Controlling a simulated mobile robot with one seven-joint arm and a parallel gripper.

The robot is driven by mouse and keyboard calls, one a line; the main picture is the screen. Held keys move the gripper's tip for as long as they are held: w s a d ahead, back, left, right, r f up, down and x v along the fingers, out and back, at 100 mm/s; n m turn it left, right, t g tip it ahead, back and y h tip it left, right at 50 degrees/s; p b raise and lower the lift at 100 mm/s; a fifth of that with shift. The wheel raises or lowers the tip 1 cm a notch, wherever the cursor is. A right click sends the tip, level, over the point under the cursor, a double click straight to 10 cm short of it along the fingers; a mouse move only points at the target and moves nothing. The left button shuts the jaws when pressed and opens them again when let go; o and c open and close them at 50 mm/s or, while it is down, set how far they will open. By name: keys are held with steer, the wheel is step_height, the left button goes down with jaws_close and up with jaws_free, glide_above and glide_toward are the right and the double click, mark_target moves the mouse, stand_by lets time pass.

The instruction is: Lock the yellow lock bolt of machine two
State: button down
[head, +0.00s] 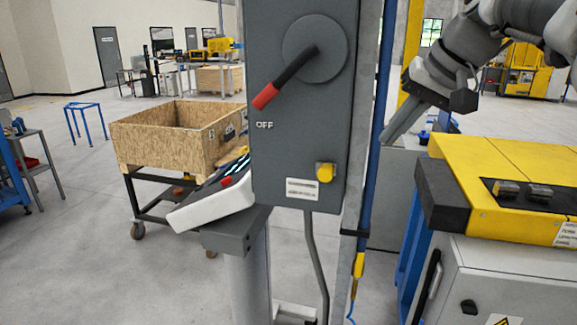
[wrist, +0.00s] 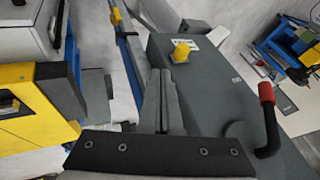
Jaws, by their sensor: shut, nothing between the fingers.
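The yellow lock bolt (head: 325,172) sits low on the right of the front of a grey switch box (head: 275,150), above a white label. The box has a lever with a red grip (head: 266,97), pointing down-left near the word OFF. In the wrist view the bolt (wrist: 181,52) shows beyond my fingertips, and the red grip (wrist: 266,92) is to the right. My gripper (head: 391,138) is shut and empty, to the right of the box and apart from the bolt in the head view. It also shows in the wrist view (wrist: 161,75). Whether the box is machine two's cannot be told.
A blue conduit (head: 377,130) runs upright on the post between the box and my gripper. A yellow-topped machine (head: 510,170) stands at right. A white-edged panel (head: 212,208) juts out at the box's lower left. A wooden crate (head: 165,145) on a cart stands behind.

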steer(key=shift+w+d+r, duration=0.25)
steer(key=shift+w+d, duration=0.05)
glide_toward(325, 172)
steer(key=w+d+f, duration=0.2)
steer(key=d+f, duration=0.3)
steer(key=a, duration=0.1)
steer(key=w+a, duration=0.1)
steer(key=a+f+p, duration=0.1)
steer(key=a, duration=0.1)
steer(key=shift+w+a, duration=0.1)
steer(key=shift+w, duration=0.1)
